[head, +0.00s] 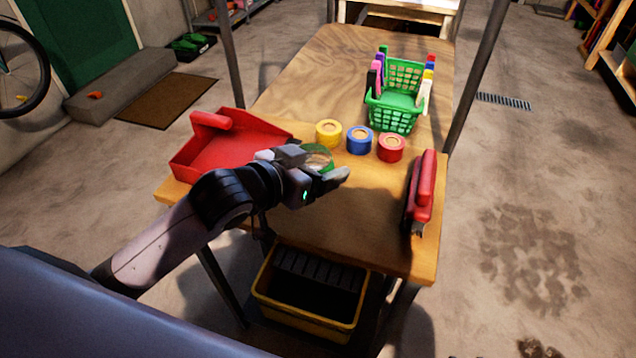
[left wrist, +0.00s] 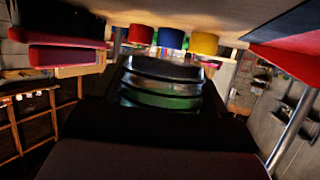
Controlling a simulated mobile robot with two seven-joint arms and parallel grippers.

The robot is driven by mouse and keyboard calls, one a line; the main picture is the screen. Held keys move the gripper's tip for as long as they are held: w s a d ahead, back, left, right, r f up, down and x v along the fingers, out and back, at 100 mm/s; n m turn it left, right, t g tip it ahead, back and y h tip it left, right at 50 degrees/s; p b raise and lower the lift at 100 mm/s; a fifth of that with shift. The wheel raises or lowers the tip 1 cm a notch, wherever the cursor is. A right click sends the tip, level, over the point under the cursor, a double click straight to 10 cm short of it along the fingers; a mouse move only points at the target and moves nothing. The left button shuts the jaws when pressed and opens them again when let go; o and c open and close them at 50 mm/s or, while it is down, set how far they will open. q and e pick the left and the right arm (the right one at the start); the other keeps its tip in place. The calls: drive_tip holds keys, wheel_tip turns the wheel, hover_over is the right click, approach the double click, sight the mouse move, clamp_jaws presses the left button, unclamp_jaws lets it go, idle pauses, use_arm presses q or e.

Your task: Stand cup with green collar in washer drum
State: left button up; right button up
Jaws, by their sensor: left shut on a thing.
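The cup with green collar (head: 318,155) is in my left gripper (head: 316,168), over the front left part of the wooden table, just right of the red dustpan. In the head view its round top and green edge show, partly covered by the fingers. In the left wrist view the cup (left wrist: 160,87) fills the space between the fingers, with clear, green and dark bands. My left gripper is shut on it. Whether the cup touches the tabletop I cannot tell. The washer drum is not in view, and neither is my right gripper.
On the table (head: 330,240) are a red dustpan (head: 215,160), yellow (head: 328,130), blue (head: 360,138) and red (head: 391,147) rolls, a green basket (head: 392,115) with coloured pegs, and a red brush (head: 424,185). A yellow crate (head: 305,315) sits below the table's front edge.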

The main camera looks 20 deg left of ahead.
use_arm(q)
drive_tip(key=shift+f+b, duration=0.35)
drive_tip(key=shift+f, duration=1.7)
drive_tip(key=shift+f, duration=0.15)
drive_tip(key=o, duration=1)
